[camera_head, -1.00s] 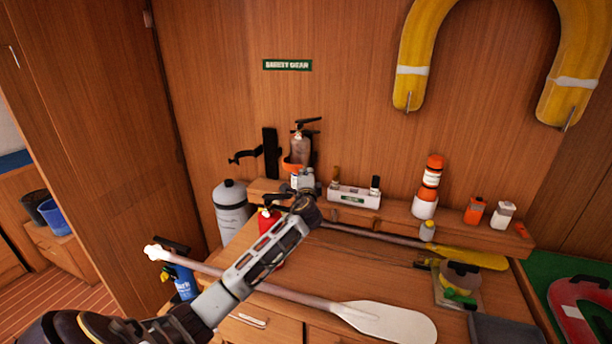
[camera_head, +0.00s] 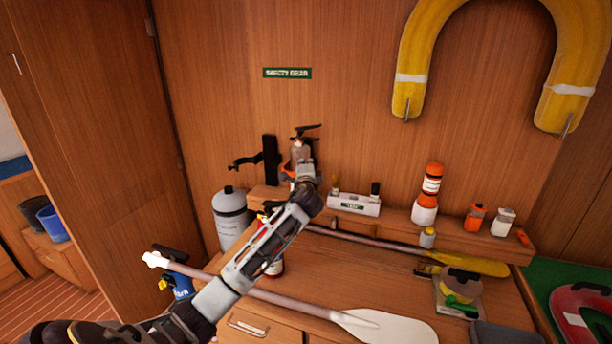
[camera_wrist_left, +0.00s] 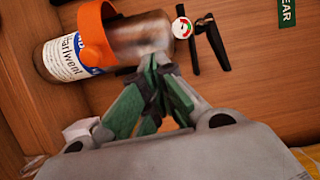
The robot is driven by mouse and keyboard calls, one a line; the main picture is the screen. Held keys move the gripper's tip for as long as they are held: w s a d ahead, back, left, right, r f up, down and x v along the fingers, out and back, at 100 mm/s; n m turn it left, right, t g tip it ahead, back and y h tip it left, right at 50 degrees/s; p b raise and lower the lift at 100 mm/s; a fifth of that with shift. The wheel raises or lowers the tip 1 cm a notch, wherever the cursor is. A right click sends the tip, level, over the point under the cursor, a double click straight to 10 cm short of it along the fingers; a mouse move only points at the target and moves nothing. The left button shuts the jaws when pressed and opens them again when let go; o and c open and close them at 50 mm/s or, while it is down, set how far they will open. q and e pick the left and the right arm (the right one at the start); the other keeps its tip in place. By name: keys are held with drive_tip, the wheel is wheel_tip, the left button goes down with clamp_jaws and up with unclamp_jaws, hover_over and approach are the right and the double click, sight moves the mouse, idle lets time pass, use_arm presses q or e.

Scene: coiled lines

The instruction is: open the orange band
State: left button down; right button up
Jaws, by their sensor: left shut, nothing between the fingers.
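The orange band (camera_wrist_left: 92,32) wraps around a bare-metal cylinder (camera_wrist_left: 140,40) with a white and blue label, a gauge and a black handle. In the head view, this extinguisher (camera_head: 300,151) stands upright at the wall by a black bracket (camera_head: 270,160); the band (camera_head: 287,170) shows only partly behind my gripper. My left gripper (camera_head: 304,168) is in front of it. In the left wrist view, its green fingertips (camera_wrist_left: 153,88) are together and empty, beside the cylinder toward its handle end, apart from the band. I cannot tell whether they touch the cylinder. My right gripper is not in view.
A grey cylinder (camera_head: 231,218) stands left of my arm, and a red extinguisher (camera_head: 275,266) is partly behind it. A white box (camera_head: 353,203) and an orange-white flare stack (camera_head: 428,195) stand on the shelf to the right. Paddles (camera_head: 385,325) lie on the bench.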

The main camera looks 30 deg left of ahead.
use_arm(q)
drive_tip(key=shift+r, duration=1.8)
